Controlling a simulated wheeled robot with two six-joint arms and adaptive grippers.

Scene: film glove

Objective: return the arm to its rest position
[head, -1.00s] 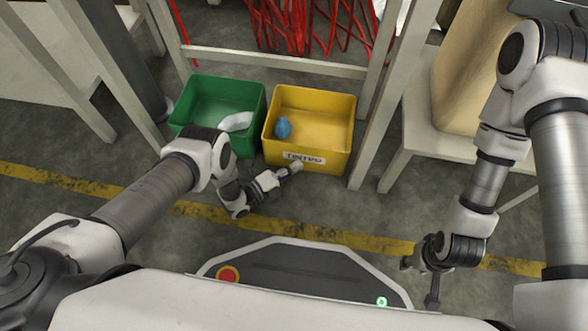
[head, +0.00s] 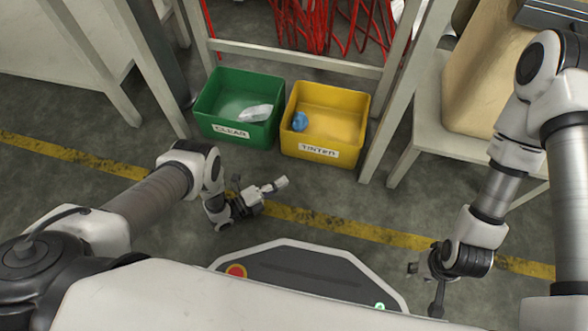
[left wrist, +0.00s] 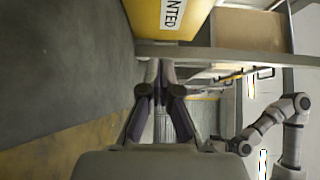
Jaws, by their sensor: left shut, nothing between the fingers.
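My left gripper (head: 274,187) is in front of the bins in the head view, apart from them. Its fingers are shut and empty; they also show in the left wrist view (left wrist: 157,82). My right gripper (head: 430,285) hangs at the lower right in the head view. It is small and dark there, and I cannot tell its opening. The green bin (head: 229,130) labelled CLEAR holds a whitish, clear-looking piece (head: 256,113). The yellow bin (head: 316,153) labelled TINTED holds a blue crumpled piece (head: 300,121). The yellow bin shows at the top of the left wrist view (left wrist: 146,18).
A pale frame (head: 300,60) with red cables (head: 325,25) stands behind the bins. A pale bench (head: 430,105) with a tan block (head: 490,90) is at the right. A yellow floor line (head: 345,230) crosses the clear floor between me and the bins.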

